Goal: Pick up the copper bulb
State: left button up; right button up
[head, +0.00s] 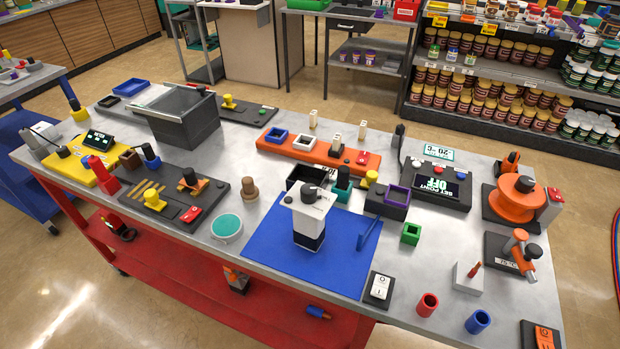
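A small copper-coloured, pointed piece (475,269) stands upright in a white block (468,282) at the right front of the bench. It looks most like the copper bulb, but it is too small to tell for sure. A brown rounded knob-like piece (249,190) stands on the bench left of the blue mat. Neither of my grippers shows in the head view, and nothing touches either piece.
A white-and-black device (308,232) stands on the blue mat (268,238). A red cup (427,305) and a blue cup (478,321) stand in front of the white block. An orange reel (515,197) and an orange-handled valve (520,248) stand behind and right of it.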

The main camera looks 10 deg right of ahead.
aim_at(344, 172)
jog(key=i+j+z, duration=0.1)
jog(key=j+z, duration=0.55)
jog(key=z, duration=0.2)
jog(key=j+z, duration=0.4)
jog(key=i, duration=0.05)
